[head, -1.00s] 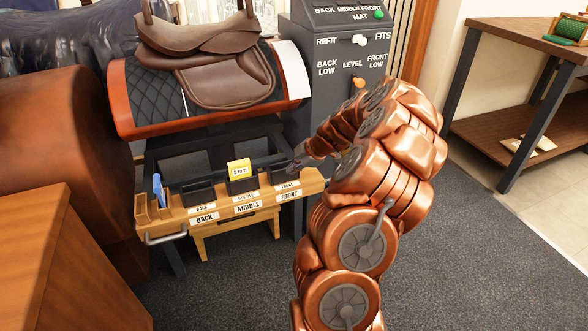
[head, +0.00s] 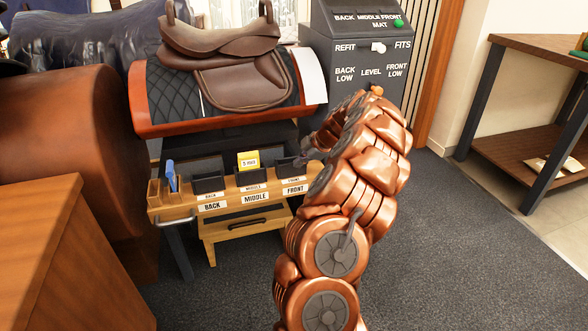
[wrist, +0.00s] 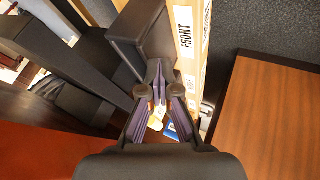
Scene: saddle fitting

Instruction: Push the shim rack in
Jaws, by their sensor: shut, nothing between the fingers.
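The shim rack (head: 222,208) is a light wooden tray under the saddle stand, with dark bins labelled BACK, MIDDLE and FRONT and a metal handle at its left end. A yellow 5 mm shim (head: 248,160) stands in the middle bin. Blue shims (head: 171,176) stand in a wooden holder at the left end. My gripper (head: 308,152) is at the rack's right end by the FRONT bin, partly hidden by my arm. In the wrist view my gripper (wrist: 158,88) is shut and empty, its tips close to the FRONT bin (wrist: 143,38); contact is unclear.
The saddle (head: 220,65) sits on its padded stand above the rack. A grey control panel (head: 365,60) stands behind my arm. A small wooden stool (head: 245,225) is under the rack. A wooden cabinet (head: 50,250) is at front left. Carpet on the right is clear.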

